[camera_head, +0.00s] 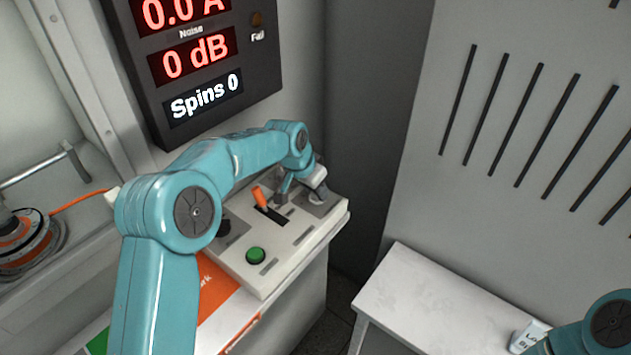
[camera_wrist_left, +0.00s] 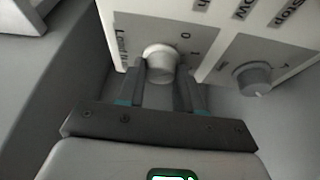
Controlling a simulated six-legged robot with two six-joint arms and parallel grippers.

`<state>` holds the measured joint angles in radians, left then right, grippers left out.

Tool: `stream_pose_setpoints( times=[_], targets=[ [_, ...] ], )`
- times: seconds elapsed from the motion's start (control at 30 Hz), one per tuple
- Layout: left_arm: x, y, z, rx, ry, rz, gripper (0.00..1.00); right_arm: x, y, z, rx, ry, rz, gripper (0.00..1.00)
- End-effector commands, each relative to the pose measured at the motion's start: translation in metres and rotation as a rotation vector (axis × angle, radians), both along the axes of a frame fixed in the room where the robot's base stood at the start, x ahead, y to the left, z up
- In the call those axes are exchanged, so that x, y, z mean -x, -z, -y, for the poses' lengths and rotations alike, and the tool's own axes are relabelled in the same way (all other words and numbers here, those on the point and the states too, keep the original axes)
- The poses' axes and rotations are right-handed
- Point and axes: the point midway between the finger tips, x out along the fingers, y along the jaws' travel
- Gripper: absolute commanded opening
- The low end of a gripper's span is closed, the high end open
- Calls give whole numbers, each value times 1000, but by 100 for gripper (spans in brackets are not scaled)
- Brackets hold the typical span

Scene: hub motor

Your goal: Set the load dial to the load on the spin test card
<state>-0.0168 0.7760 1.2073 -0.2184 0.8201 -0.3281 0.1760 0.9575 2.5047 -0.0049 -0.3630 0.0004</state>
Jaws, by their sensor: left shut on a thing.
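The load dial (camera_wrist_left: 160,60) is a pale round knob on the control panel, with a partly readable "Load" label and the marks 0 and 1 beside it in the left wrist view. My left gripper (camera_wrist_left: 161,88) has a finger on each side of the dial and is shut on it. In the head view my left gripper (camera_head: 300,187) is at the panel's far right end, where the arm partly hides the dials.
The control panel (camera_head: 290,262) carries an orange lever (camera_head: 260,197) and a green button (camera_head: 255,256). A second knob (camera_wrist_left: 253,78) is beside the load dial. The display (camera_head: 205,60) reads 0.0 A, 0 dB, Spins 0. A white table (camera_head: 420,300) is mostly clear.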

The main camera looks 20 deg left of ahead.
Motion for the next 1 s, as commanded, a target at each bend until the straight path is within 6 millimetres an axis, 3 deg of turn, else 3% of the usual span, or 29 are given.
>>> stream_pose_setpoints(
  times=[0.1,1.0],
  targets=[
    [-1,-5,-1,3,107,-1,5,0,-17,0,0,0,0,100],
    [-5,-4,-3,2,904,2,5,0,-85,0,0,0,0,100]
  ],
)
